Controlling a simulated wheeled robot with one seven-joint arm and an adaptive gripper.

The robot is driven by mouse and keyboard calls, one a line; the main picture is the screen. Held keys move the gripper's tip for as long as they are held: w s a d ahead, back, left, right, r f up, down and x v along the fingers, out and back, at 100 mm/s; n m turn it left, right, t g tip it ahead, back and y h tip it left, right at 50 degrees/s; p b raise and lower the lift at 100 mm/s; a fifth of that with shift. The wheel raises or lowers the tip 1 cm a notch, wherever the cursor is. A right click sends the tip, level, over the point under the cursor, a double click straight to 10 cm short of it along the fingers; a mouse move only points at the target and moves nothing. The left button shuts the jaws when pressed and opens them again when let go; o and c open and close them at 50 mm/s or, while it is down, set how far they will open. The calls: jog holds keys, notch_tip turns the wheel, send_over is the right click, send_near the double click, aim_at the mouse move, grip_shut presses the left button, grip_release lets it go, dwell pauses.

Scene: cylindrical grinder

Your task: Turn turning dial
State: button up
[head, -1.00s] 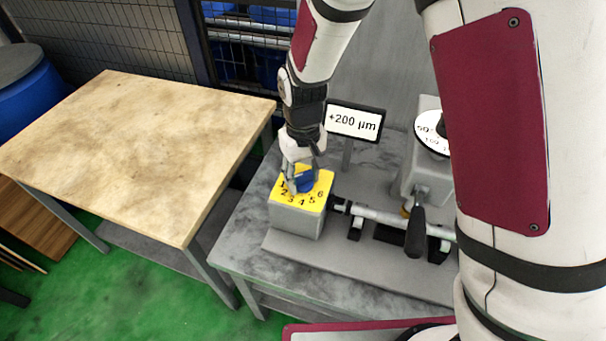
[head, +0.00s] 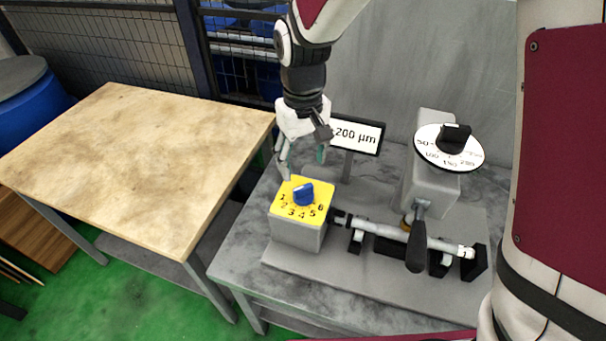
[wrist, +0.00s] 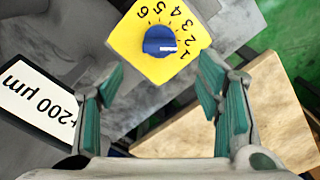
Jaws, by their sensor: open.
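A blue knob (head: 303,194) sits on a yellow plate (head: 284,208) numbered 1 to 6, on top of a grey box. It also shows in the wrist view (wrist: 160,41), where its white mark faces the side of the 1. My gripper (head: 303,165) is open and empty, above and behind the knob and apart from it. In the wrist view its green-padded fingers (wrist: 162,78) are spread, with the knob beyond their tips. A second dial, a white disc (head: 432,155) with a black knob (head: 454,138), stands on a grey housing at the right.
A sign reading +200 µm (wrist: 38,98) stands behind the box; my gripper covers its left edge in the head view. A cylindrical bar (head: 390,234) and a black-handled lever (head: 416,240) lie right of the box. A bare wooden table (head: 140,150) stands at the left.

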notch_tip(320, 180, up, 2)
jog(key=shift+r, duration=0.25)
dwell(0.4)
jog(key=s+d+r+m+t, duration=0.3)
jog(key=s+d+r, duration=0.5)
jog(key=d+r, duration=0.35)
jog(key=s+d+r+m+t, duration=0.2)
jog(key=s+d, duration=0.4)
jog(key=s, duration=0.4)
jog(key=shift+s+d+r, duration=0.35)
jog(key=shift+r, duration=0.55)
jog(key=shift+w, duration=0.1)
dwell(1.3)
